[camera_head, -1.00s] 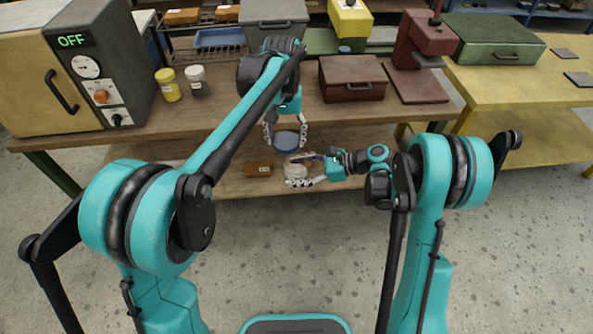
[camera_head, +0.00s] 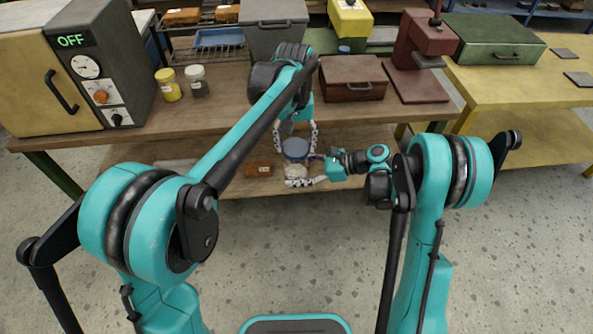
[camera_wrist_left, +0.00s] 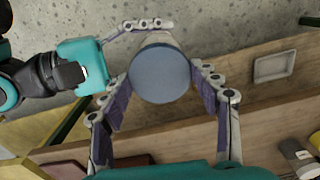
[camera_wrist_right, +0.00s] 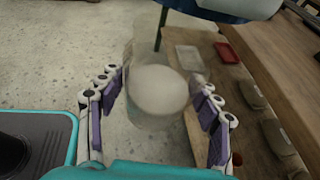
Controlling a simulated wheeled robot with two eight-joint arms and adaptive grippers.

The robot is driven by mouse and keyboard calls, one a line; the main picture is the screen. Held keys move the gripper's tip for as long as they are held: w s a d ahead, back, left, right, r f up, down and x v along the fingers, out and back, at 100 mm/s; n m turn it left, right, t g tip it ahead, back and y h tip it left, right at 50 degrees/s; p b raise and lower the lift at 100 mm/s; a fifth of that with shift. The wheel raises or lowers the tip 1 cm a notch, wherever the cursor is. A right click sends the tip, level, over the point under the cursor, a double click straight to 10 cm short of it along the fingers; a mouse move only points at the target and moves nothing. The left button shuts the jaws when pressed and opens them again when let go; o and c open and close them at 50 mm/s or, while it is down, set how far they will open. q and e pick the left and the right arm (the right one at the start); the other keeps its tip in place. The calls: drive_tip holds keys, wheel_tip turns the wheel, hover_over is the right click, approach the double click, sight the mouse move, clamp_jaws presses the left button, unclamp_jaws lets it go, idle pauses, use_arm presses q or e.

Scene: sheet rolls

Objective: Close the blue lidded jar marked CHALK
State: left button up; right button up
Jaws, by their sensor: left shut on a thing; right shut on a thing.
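The round blue lid (camera_head: 296,148) is in my left gripper (camera_head: 296,142), whose fingers close on its two sides. It also shows as a blue disc in the left wrist view (camera_wrist_left: 160,78). The clear jar (camera_wrist_right: 158,95), with pale contents or base, is between the fingers of my right gripper (camera_wrist_right: 160,100). In the head view the jar (camera_head: 296,171) is just below the lid and partly hidden by the fingers. The lid's blue edge (camera_wrist_right: 235,8) shows at the top of the right wrist view, above the jar. I cannot read any CHALK marking.
A small brown box (camera_head: 259,169) lies on the low shelf left of the jar, near a pale tray (camera_wrist_left: 275,66). The workbench top (camera_head: 230,115) is behind, with a brown chest (camera_head: 352,80) and two small jars (camera_head: 168,85). The floor in front is clear.

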sight(296, 170)
use_arm(q)
drive_tip(key=shift+f, duration=0.55)
idle(0.4)
drive_tip(key=shift+f, duration=0.85)
drive_tip(key=shift+f, duration=0.55)
